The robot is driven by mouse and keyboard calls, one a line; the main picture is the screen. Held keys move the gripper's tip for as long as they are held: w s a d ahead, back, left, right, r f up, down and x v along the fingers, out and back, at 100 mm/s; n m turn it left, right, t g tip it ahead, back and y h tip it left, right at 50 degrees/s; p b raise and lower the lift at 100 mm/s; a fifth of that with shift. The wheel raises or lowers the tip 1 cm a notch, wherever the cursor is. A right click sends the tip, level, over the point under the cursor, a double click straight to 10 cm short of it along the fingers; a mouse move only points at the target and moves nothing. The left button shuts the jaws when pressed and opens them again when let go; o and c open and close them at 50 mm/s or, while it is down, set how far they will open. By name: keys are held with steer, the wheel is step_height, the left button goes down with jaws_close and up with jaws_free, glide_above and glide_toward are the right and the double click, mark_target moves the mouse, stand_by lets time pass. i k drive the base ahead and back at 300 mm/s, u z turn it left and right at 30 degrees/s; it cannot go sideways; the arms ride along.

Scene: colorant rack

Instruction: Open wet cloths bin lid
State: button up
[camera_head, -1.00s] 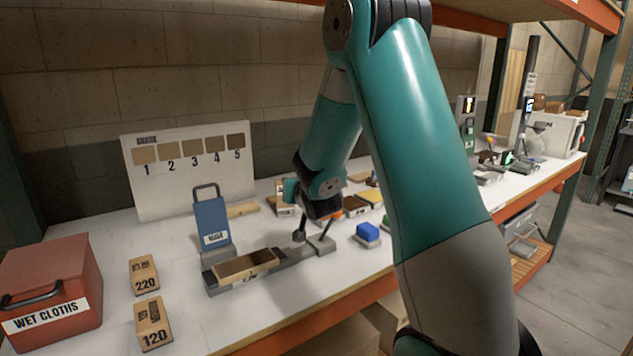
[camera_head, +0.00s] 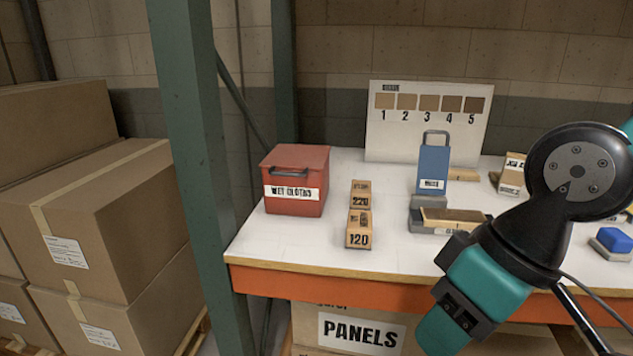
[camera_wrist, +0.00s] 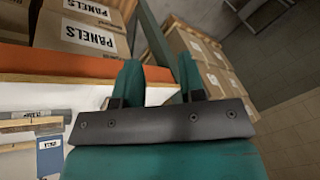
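The red wet cloths bin (camera_head: 310,205) stands at the left end of the white tabletop in the head view, with a white "WET CLOTHS" label on its front. Its red lid (camera_head: 310,157) is down, and a dark handle (camera_head: 290,172) runs along its front edge. My gripper (camera_wrist: 159,63) shows in the wrist view with its two teal fingers apart and nothing between them. In the head view my arm is at the right, well apart from the bin; the fingertips are not clearly seen there. The bin is not seen in the wrist view.
A green rack post (camera_head: 205,170) stands just left of the bin, with stacked cartons (camera_head: 90,200) beyond it. Blocks marked 220 (camera_head: 361,200) and 120 (camera_head: 359,238) sit right of the bin. An orange beam (camera_head: 330,284) edges the table.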

mark_target(306, 157)
steer(key=k, duration=0.35)
steer(key=z, duration=0.75)
steer(key=i, duration=0.8)
steer(key=u, duration=2.05)
